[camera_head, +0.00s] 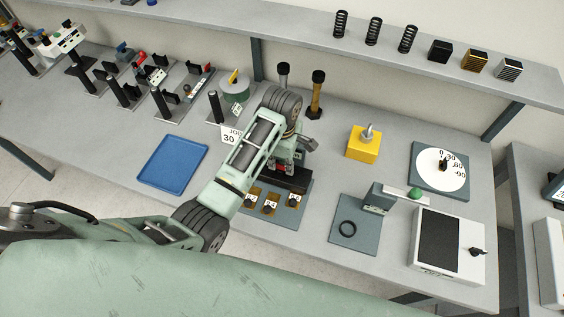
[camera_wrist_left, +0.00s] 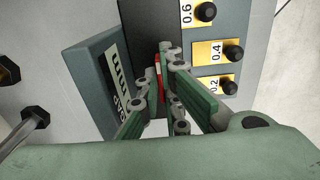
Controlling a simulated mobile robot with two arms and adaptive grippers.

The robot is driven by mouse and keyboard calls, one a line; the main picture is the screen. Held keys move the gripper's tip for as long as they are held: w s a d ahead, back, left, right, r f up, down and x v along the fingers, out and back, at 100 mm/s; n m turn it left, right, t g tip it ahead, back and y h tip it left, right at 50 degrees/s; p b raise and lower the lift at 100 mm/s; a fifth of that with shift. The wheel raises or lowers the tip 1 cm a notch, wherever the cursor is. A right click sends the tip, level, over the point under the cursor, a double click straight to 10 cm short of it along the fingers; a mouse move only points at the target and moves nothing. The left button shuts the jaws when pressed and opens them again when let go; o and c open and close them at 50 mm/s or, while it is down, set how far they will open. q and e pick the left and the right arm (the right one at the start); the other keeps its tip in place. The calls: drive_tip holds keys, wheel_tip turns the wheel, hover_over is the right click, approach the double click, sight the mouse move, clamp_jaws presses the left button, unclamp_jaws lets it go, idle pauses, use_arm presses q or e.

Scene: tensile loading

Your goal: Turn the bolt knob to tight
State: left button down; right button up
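No part is clearly labelled as the bolt knob, and no tight mark is readable. A round white dial (camera_head: 428,171) at the right bears angle numbers and a small dark knob (camera_head: 443,164) at its middle. My left gripper (camera_head: 281,166) is far left of it, lowered at a grey fixture with a black block (camera_head: 292,180). In the left wrist view its fingers (camera_wrist_left: 164,82) point down at a narrow red part (camera_wrist_left: 160,72), mostly hidden between the tips. Whether they grip it I cannot tell. My right gripper does not show.
Small black knobs (camera_wrist_left: 205,12) on yellow plates marked 0.2, 0.4 and 0.6 sit beside the gripper. Two black-topped posts (camera_head: 318,78) stand just behind it. A blue tray (camera_head: 172,164) lies left, a yellow block (camera_head: 363,147) right. Clear bench (camera_head: 330,185) lies between fixtures.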

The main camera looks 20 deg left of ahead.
use_arm(q)
drive_tip(key=m, duration=1)
drive_tip(key=shift+s+a+m, duration=0.1)
drive_tip(key=shift+a+m, duration=0.05)
drive_tip(key=shift+m, duration=0.25)
drive_tip(key=m, duration=0.4)
drive_tip(key=shift+a+r+m, duration=0.1)
drive_tip(key=shift+m, duration=2.1)
drive_tip(key=c, duration=2)
unclamp_jaws()
